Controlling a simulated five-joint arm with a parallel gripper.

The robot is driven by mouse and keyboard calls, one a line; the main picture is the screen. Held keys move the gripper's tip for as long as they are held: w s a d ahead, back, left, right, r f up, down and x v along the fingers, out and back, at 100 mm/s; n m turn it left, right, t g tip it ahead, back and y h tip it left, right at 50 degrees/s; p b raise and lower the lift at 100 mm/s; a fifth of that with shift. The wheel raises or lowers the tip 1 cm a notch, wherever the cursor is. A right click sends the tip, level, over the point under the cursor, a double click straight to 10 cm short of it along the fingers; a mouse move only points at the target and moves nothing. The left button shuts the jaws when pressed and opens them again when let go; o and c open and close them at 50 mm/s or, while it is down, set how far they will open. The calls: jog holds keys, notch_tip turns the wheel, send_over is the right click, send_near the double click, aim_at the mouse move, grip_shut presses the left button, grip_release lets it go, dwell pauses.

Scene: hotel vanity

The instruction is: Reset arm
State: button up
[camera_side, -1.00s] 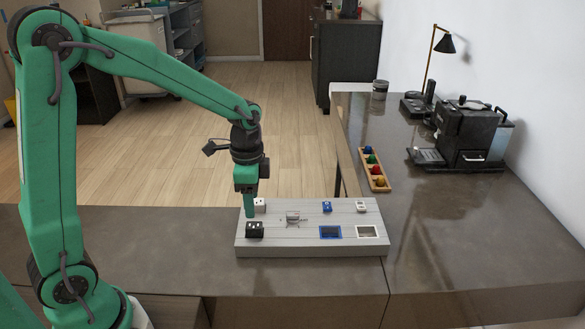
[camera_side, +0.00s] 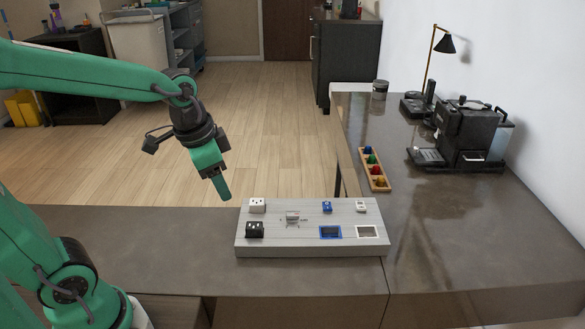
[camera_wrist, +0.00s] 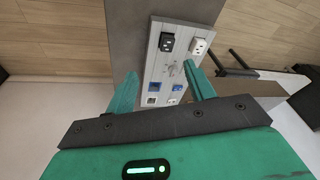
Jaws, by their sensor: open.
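My gripper (camera_side: 221,188) hangs in the air to the left of and above the grey panel board (camera_side: 290,250), tilted, with its tip pointing down and right. In the wrist view my gripper (camera_wrist: 162,95) has its two green fingers spread apart with nothing held between them. The board (camera_wrist: 152,72) shows beyond the fingers. On the board are a white socket block (camera_side: 257,206), a black socket block (camera_side: 254,230), a small lever piece (camera_side: 292,217), blue-framed (camera_side: 330,232) and white-framed (camera_side: 367,231) openings, and small blue (camera_side: 327,207) and white (camera_side: 361,206) pieces.
The board lies on a dark counter (camera_side: 150,240). To the right are a wooden tray (camera_side: 365,160) with several coloured balls, a black coffee machine (camera_side: 470,135), a desk lamp (camera_side: 444,45) and a jar (camera_side: 380,89). The air left of the board is free.

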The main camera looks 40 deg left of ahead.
jog(key=s+r+n+t, duration=0.2)
jog(key=s+r+n, duration=0.1)
jog(key=s, duration=0.5)
jog(key=shift+d+n+t, duration=0.15)
jog(key=shift+n+t, duration=0.15)
jog(key=shift+n, duration=0.3)
